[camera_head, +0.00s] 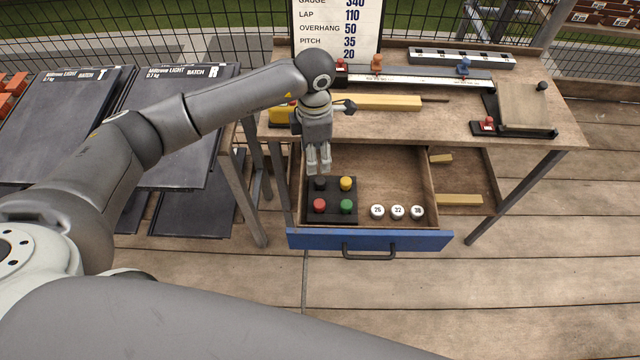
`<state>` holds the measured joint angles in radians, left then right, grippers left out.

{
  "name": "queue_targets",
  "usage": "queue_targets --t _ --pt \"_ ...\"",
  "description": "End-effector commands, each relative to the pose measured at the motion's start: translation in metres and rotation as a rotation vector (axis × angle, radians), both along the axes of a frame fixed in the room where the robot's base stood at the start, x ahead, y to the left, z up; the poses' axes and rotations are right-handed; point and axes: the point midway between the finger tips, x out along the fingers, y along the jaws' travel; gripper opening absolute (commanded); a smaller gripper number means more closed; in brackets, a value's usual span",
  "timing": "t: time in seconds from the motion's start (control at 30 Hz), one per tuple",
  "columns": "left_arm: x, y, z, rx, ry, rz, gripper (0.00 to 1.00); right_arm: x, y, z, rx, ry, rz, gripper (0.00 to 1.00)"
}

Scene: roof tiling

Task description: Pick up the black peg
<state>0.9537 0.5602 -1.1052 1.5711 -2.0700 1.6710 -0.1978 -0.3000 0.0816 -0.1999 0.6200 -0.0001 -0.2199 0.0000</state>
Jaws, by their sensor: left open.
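The black peg (320,184) stands in the back left spot of a dark peg block (333,214) in the open drawer. A yellow peg (346,184) is to its right. A red peg (319,206) and a green peg (346,206) stand in front. My left gripper (318,172) points down just above the black peg, its fingers overlapping the peg's top edge in the picture. It is open, with a narrow gap between the fingers. I cannot tell whether the fingers touch the peg. My right gripper is not in view.
The blue-fronted drawer (420,239) is pulled out and holds white discs marked 25 (377,211), 32 (397,212) and 38 (417,212). The workbench top (430,122) lies behind, with a gauge sign (338,30) and a rail (420,80). Slate stacks (60,120) stand at left.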

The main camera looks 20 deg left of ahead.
Motion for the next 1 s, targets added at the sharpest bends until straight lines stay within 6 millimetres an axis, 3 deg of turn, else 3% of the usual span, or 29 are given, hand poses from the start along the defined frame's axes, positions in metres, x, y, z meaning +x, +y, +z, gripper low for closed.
queue_targets --t 0.03,0.2,0.43,0.7,1.0 --pt "-0.001 -0.001 -0.013 -0.002 0.002 0.0 0.51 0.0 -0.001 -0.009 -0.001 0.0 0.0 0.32" --pt "-0.002 -0.002 -0.04 -0.004 0.003 0.0 0.51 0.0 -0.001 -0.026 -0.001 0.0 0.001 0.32" --pt "-0.002 -0.004 -0.056 -0.006 0.002 -0.001 0.51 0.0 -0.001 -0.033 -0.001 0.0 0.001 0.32" --pt "-0.002 -0.009 -0.096 -0.007 0.003 -0.001 0.51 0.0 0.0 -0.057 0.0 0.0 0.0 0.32" --pt "-0.001 -0.009 -0.098 -0.006 0.001 -0.001 0.5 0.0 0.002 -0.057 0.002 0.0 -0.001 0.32"
